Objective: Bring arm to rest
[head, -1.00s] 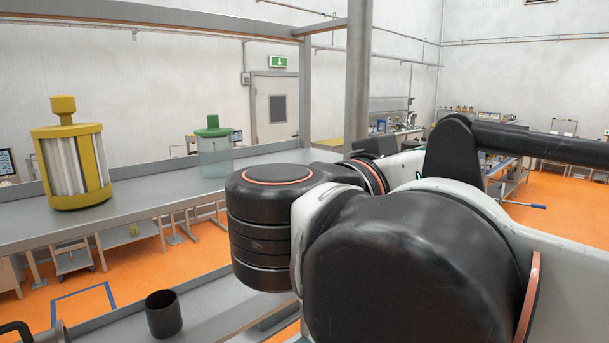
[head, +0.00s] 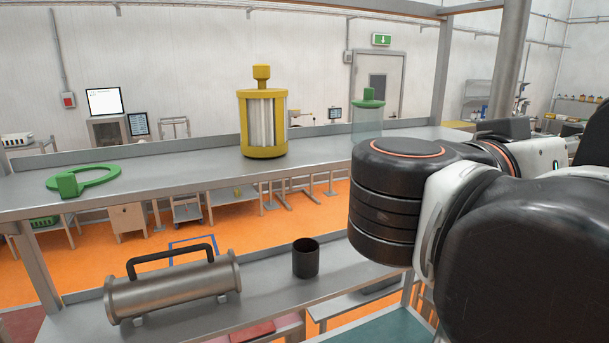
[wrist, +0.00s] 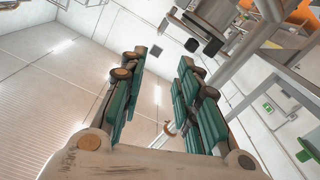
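My gripper (wrist: 161,62) shows in the wrist view with its two teal-padded fingers apart and nothing between them. The wrist view looks tilted across the white walls. The gripper is outside the head view, where my arm's black and white links fill the right side. A yellow canister (head: 264,125) stands upright on the upper shelf (head: 180,172). A clear vessel with a green lid (head: 367,115) stands right of it, partly hidden behind my arm. A green ring with a block (head: 98,178) lies at the shelf's left.
A metal cylinder with a black handle (head: 175,287) lies on the lower shelf (head: 272,290), with a dark cup (head: 306,258) to its right. A grey post (head: 510,62) rises behind my arm. Orange floor (head: 335,205) shows beyond the shelves.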

